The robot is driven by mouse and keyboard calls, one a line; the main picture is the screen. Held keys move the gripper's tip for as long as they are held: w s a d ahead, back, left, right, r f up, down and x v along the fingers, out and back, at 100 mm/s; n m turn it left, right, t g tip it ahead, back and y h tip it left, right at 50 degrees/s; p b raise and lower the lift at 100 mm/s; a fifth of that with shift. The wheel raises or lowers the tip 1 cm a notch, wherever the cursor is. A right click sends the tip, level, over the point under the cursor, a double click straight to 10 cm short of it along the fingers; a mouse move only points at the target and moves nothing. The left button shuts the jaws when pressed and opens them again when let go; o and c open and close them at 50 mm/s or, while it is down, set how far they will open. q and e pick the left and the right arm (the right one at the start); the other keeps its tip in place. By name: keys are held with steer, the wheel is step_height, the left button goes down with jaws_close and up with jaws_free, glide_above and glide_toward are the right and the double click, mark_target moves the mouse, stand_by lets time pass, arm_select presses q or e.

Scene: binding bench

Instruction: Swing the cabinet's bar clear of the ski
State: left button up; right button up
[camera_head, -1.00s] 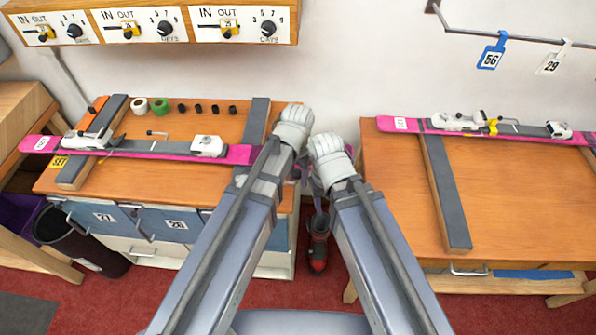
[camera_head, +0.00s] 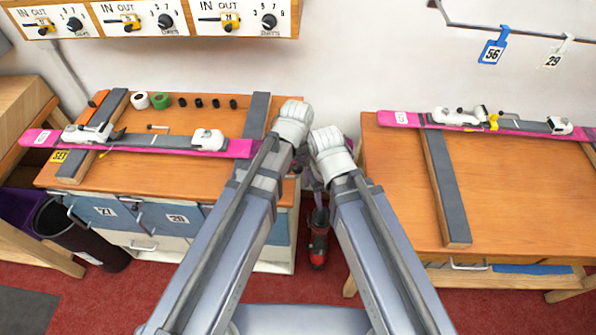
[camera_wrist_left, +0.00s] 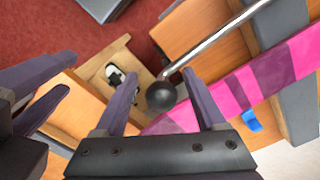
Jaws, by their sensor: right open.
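The pink ski (camera_head: 180,143) lies across the left cabinet top and shows large in the left wrist view (camera_wrist_left: 265,75). The bar (camera_wrist_left: 215,45) is a silver rod ending in a black ball knob (camera_wrist_left: 162,97); in the left wrist view the rod runs up and right from the knob, beside the ski. My left gripper (camera_head: 293,122) is at the cabinet's right end, its fingers open (camera_wrist_left: 158,80) with the knob appearing between them. Whether they touch it I cannot tell. My right gripper (camera_head: 330,147) is just right of it and lower, open (camera_wrist_left: 65,78). In the head view my arms hide the bar.
A second bench (camera_head: 510,190) with another pink ski (camera_head: 400,118) stands at the right. A dial panel (camera_head: 150,20) hangs at the upper left. A red and black boot (camera_head: 318,245) is on the floor between the benches. Tape rolls (camera_head: 160,100) sit behind the left ski.

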arm_select(q)
steer(key=shift+r, duration=0.1)
step_height(320, 180, up, 8)
steer(key=p, duration=0.8)
steer(key=shift+f, duration=0.2)
